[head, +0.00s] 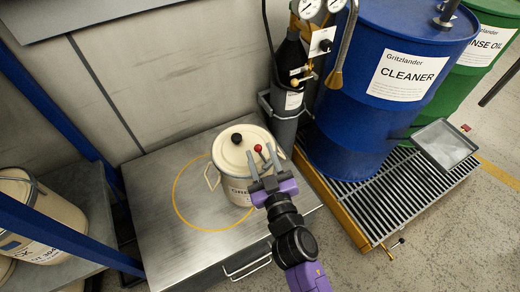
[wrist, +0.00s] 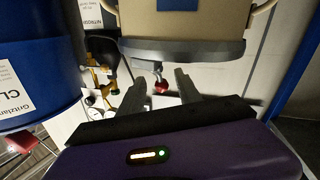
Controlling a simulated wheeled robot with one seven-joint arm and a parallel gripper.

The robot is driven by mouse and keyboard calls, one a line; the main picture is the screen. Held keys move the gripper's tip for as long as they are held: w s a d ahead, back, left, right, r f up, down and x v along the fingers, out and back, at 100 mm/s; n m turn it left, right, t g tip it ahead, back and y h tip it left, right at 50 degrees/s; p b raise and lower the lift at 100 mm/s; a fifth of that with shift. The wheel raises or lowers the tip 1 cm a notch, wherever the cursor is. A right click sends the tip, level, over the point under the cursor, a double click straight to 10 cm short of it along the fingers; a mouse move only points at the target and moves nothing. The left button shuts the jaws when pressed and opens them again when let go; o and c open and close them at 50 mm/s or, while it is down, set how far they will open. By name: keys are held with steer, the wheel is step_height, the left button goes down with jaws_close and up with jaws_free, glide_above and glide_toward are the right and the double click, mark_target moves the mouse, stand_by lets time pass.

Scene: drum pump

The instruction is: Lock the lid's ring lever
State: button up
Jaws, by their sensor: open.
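A cream pail (head: 232,185) stands upright on a steel table, its label partly hidden. Its lid (head: 232,158) is on top, with a black knob (head: 237,138) on it. The red ball (head: 258,148) of the ring lever shows at the lid's right side. In the wrist view the pail (wrist: 190,20) hangs upside down, with the grey ring (wrist: 182,52) below it and the red ball (wrist: 161,86) just beyond my fingertips. My gripper (head: 261,160) is open at the pail's right front edge, fingers to either side of the ball's line. Contact cannot be told.
The steel table (head: 165,240) has a yellow circle (head: 178,208) around the pail's left and front. A grey gas cylinder (head: 286,125) and a blue drum (head: 365,120) on a grated pallet (head: 395,200) stand to the right. A blue-framed shelf with cream pails is at left.

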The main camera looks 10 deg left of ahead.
steer(key=shift+x, duration=0.9)
steer(key=shift+c, duration=0.4)
jaws_close()
steer(key=shift+a+r+p, duration=0.1)
steer(key=shift+r+p, duration=0.15)
steer(key=shift+p, duration=0.95)
steer(key=p, duration=0.3)
steer(key=n+g+p, duration=0.1)
steer(key=p, duration=0.2)
steer(key=shift+w+a+f+g+h, duration=0.2)
steer(key=shift+g+h, duration=0.1)
steer(key=shift+h, duration=0.1)
steer(key=shift+f+g+p, duration=0.15)
steer(key=shift+g+p, duration=0.15)
steer(key=shift+p, duration=0.55)
steer(key=shift+f+h+p, duration=0.3)
steer(key=shift+f+p, duration=0.05)
steer(key=shift+p, duration=0.05)
